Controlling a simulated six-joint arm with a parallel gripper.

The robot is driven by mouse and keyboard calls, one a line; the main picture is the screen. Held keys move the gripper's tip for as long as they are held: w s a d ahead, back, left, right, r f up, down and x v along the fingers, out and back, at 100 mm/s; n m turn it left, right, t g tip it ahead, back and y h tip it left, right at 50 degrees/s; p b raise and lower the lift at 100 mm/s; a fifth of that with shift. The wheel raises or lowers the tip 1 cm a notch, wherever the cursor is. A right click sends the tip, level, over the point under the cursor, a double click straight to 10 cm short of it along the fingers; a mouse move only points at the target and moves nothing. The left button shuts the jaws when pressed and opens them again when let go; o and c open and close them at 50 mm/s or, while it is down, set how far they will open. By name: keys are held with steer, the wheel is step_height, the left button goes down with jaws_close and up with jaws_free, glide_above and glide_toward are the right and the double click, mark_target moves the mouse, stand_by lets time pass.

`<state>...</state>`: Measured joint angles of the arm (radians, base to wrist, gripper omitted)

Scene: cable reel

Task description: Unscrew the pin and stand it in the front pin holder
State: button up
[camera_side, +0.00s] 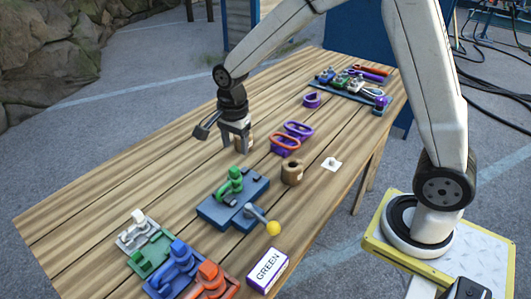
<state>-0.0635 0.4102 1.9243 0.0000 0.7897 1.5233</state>
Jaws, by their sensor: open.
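My gripper (236,148) points down above the middle of the table, with its fingers apart. A brown round piece (244,141) shows beside and behind its fingers; I cannot tell whether they touch it. The pin is too small to make out clearly there. A second brown cylinder (291,173) with a dark top stands to the right of my gripper. These brown pieces may be the pin holders, but I cannot tell for certain.
A yellow-knobbed lever (273,228) sticks out from the blue block.

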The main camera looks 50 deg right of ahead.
mark_target(234, 168)
steer(key=shift+w+a+m, duration=0.15)
steer(key=shift+w+m, duration=0.3)
steer(key=shift+m, duration=0.25)
steer(key=shift+f, duration=0.2)
steer(key=shift+f, duration=1.7)
steer(key=shift+f, duration=0.15)
steer(key=shift+f, duration=2.2)
jaws_close()
